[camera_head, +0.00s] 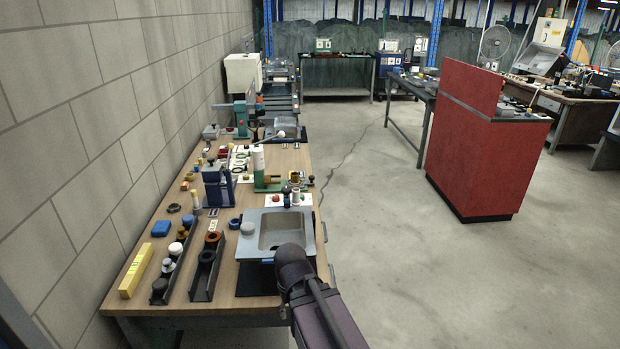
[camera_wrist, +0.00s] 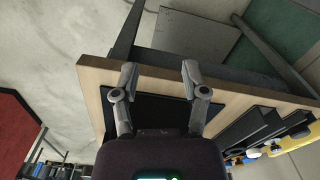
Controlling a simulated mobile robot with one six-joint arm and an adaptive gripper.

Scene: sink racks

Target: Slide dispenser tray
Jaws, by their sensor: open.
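Two dark channel-shaped trays lie side by side on the wooden table. The right tray (camera_head: 203,282) holds orange-red and dark rings. I cannot tell which one is the dispenser tray. In the wrist view, dark tray ends (camera_wrist: 257,127) show at the right, apart from my gripper. My gripper (camera_wrist: 158,72) is open, with nothing between its fingers, over the table's near edge and a black mat. In the head view my dark wrist is in front of the grey sink (camera_head: 252,247) and hides the fingers.
A yellow block (camera_head: 136,271) lies left of the trays, near a block wall. A green-based press (camera_head: 260,170) stands behind the sink. The floor to the right is clear up to a red cabinet (camera_head: 487,160).

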